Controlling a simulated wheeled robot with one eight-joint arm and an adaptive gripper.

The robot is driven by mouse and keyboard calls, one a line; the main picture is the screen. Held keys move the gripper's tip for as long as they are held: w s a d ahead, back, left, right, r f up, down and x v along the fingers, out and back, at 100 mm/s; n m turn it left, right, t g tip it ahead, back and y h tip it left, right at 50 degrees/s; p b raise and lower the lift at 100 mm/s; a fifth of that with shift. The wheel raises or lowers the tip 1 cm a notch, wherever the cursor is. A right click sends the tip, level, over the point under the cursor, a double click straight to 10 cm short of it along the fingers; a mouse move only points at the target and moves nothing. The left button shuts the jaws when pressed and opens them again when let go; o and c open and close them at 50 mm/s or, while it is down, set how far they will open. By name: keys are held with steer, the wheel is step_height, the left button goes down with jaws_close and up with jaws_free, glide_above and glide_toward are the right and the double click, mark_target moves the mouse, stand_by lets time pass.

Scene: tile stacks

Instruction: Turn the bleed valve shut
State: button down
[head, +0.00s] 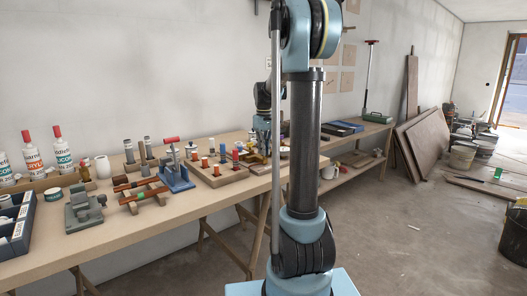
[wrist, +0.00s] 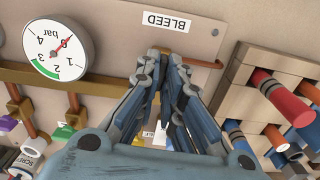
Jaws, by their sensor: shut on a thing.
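The bleed valve's white BLEED label (wrist: 167,21) shows upside down at the top of the wrist view, on a beige panel (wrist: 115,25). My gripper (wrist: 168,62) is just below the label in that view, its fingers closed together around something at the pipe. The valve's own handle is hidden by the fingers, so its angle cannot be told. A copper-brown pipe (wrist: 200,63) comes out to the right of the fingers. In the head view my gripper (head: 261,148) is low over the far part of the bench, partly beside my arm column.
Other fittings hang off the pipe, with a purple handle (wrist: 8,124) and a green handle (wrist: 64,132). A wooden rack (wrist: 260,60) with red and orange cylinders stands close on the right.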

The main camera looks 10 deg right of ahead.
steer(key=m, duration=0.5)
steer(key=shift+m, duration=0.3)
steer(key=m, duration=1.1)
steer(key=shift+w+m, duration=0.1)
steer(key=shift+m, duration=0.2)
steer(key=c, duration=1.7)
jaws_free()
step_height(320, 180, up, 12)
steer(key=shift+f, duration=0.1)
